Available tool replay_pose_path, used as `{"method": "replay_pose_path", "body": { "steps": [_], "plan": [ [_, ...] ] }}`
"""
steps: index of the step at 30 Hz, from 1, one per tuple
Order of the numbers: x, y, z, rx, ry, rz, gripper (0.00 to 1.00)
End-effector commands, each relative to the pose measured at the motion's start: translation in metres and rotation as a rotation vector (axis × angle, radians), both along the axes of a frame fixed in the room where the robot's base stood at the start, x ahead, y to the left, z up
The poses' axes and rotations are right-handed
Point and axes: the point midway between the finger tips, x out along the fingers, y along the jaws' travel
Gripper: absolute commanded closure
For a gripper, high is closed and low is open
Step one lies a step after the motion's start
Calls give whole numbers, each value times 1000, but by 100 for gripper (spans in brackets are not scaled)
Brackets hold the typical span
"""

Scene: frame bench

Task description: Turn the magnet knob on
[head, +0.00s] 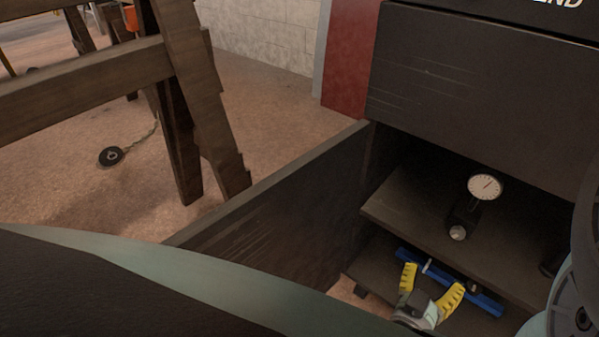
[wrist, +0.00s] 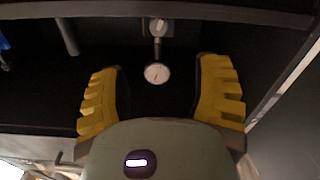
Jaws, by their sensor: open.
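A dial gauge with a round white face (head: 485,187) stands on a dark shelf inside the open cabinet. Its dark magnet base (head: 464,211) is below the face, with a light round magnet knob (head: 457,232) on the front. In the wrist view, the gauge face (wrist: 157,73) appears between the fingers and the knob (wrist: 158,27) farther up, near the top edge. My gripper (head: 433,278) has yellow ridged fingers, spread open and empty. In the head view it is below and in front of the knob, apart from it. The knob's setting is too small to read.
A blue bar (head: 484,298) lies on the lower level behind my gripper. The shelf (head: 400,205) edge runs above my gripper. An open dark panel (head: 290,215) stands to the left. A wooden trestle (head: 195,90) is farther left on the floor.

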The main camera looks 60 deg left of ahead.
Motion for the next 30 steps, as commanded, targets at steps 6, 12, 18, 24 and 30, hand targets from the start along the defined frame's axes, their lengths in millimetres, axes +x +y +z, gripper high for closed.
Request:
{"method": "replay_pose_path", "body": {
  "steps": [6,12,18,24,30],
  "plan": [
    [41,12,-1,6,-10,-3,36],
    [82,24,-1,8,-10,-3,36],
    [117,34,-1,5,-7,-1,36],
    [138,41,-1,5,-2,0,36],
    [143,42,-1,3,0,0,36]
  ]
}}
